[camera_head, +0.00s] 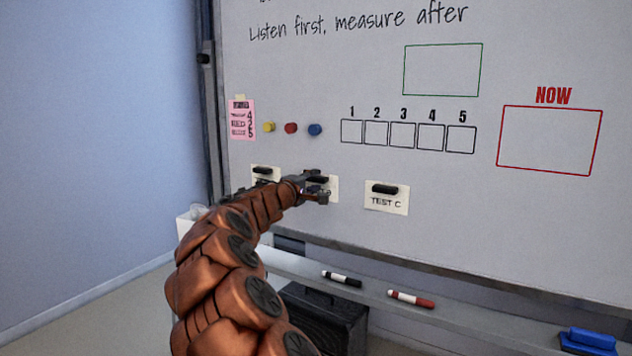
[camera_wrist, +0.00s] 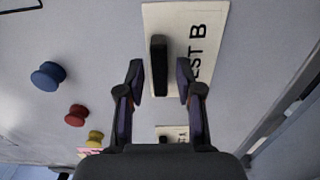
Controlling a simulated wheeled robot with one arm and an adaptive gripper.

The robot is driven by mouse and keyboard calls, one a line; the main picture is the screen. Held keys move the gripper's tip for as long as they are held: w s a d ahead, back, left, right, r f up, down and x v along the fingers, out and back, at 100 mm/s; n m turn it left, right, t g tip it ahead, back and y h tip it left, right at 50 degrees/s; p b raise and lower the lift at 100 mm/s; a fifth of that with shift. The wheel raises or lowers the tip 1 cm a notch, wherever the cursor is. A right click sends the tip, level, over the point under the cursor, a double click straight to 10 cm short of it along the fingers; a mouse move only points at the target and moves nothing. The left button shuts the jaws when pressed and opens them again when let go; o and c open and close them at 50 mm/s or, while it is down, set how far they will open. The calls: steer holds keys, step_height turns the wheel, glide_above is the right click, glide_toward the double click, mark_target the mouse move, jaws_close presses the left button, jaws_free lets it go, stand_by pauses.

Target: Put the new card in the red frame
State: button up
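The red frame (camera_head: 549,140), marked NOW, is drawn at the right of the whiteboard and is empty. Three white cards with black clips are on the board's lower part: a left card (camera_head: 266,174), a middle card (camera_head: 333,187) and TEST C (camera_head: 386,204). My gripper (camera_head: 316,188) is at the middle card and hides much of it. In the wrist view this card reads "ST B" (camera_wrist: 205,20). The open fingers (camera_wrist: 160,80) stand on either side of its black clip (camera_wrist: 158,65), with gaps. Which card is new cannot be told.
An empty green frame (camera_head: 443,70) and numbered boxes (camera_head: 403,136) are above the cards. Yellow, red and blue magnets (camera_head: 315,130) and a pink note (camera_head: 242,120) are at left. The tray below (camera_head: 460,312) holds markers (camera_head: 411,299) and a blue eraser (camera_head: 588,341).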

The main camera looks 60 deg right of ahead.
jaws_close()
stand_by(0.5)
steer(key=shift+r, duration=0.1)
stand_by(0.3)
